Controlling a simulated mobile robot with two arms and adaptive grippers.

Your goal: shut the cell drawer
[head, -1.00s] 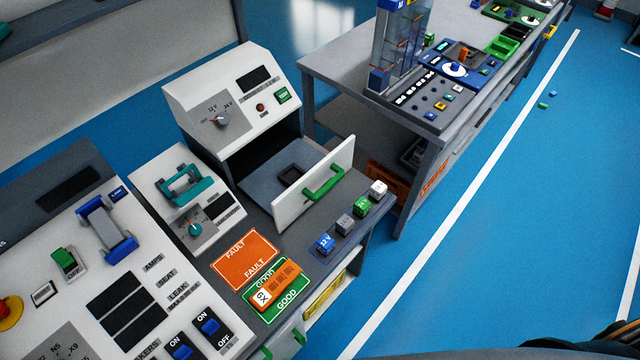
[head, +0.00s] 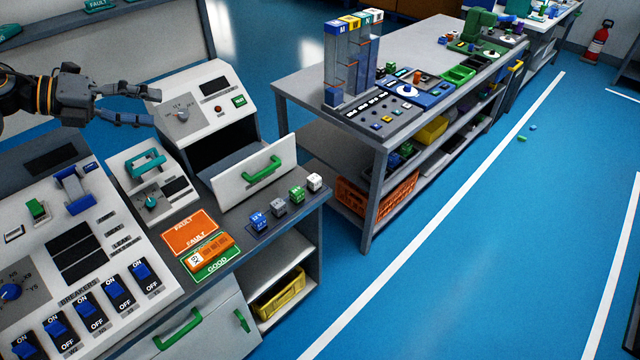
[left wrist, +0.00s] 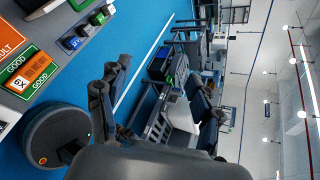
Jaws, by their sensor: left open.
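The cell drawer (head: 254,180) has a white front with a green handle (head: 262,168). It stands out from the white tester box (head: 208,92), with a dark opening above it and a strip of grey interior behind its front. My left gripper (head: 156,107) is open and empty, at the upper left in the head view. It appears beside the tester box's upper left edge; I cannot tell whether it touches. My right gripper is out of view.
Small cell blocks (head: 279,207) stand in a row before the drawer. An orange cell (head: 210,252) lies on the green GOOD card. A teal-handled unit (head: 150,185) stands left of the drawer.

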